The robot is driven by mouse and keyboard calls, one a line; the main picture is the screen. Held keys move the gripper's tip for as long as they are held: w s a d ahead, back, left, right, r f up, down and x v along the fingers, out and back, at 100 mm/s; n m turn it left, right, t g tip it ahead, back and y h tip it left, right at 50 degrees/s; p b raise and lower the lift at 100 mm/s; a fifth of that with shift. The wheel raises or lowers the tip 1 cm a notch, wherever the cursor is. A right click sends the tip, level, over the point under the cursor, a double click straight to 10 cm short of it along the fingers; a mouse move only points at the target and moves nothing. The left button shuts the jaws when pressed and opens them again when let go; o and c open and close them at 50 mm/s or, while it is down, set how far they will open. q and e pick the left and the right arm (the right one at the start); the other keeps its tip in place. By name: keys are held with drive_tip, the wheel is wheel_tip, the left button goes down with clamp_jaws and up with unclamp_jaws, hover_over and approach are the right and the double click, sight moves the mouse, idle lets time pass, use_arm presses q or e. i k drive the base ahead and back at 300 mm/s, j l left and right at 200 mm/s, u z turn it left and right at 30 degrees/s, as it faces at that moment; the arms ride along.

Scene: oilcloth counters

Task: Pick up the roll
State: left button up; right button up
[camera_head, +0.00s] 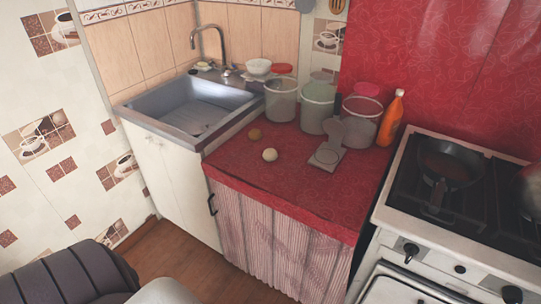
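The other is a paler, cream-coloured round piece (270,155), closer to the front. Neither of my grippers is in view.
Several clear containers, including one at the left (281,100), and an orange bottle (391,118) stand behind. A flat grey paddle-shaped thing (326,157) lies right of the round pieces. The sink (190,103) is left; the stove with a pan (452,163) is right. The counter's front is clear.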

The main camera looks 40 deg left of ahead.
sight(269, 154)
drive_tip(key=j+z, duration=0.1)
drive_tip(key=j, duration=0.45)
drive_tip(key=k+j, duration=0.1)
drive_tip(key=j, duration=0.4)
drive_tip(key=j+z, duration=0.15)
drive_tip(key=j, duration=0.35)
drive_tip(key=k, duration=0.05)
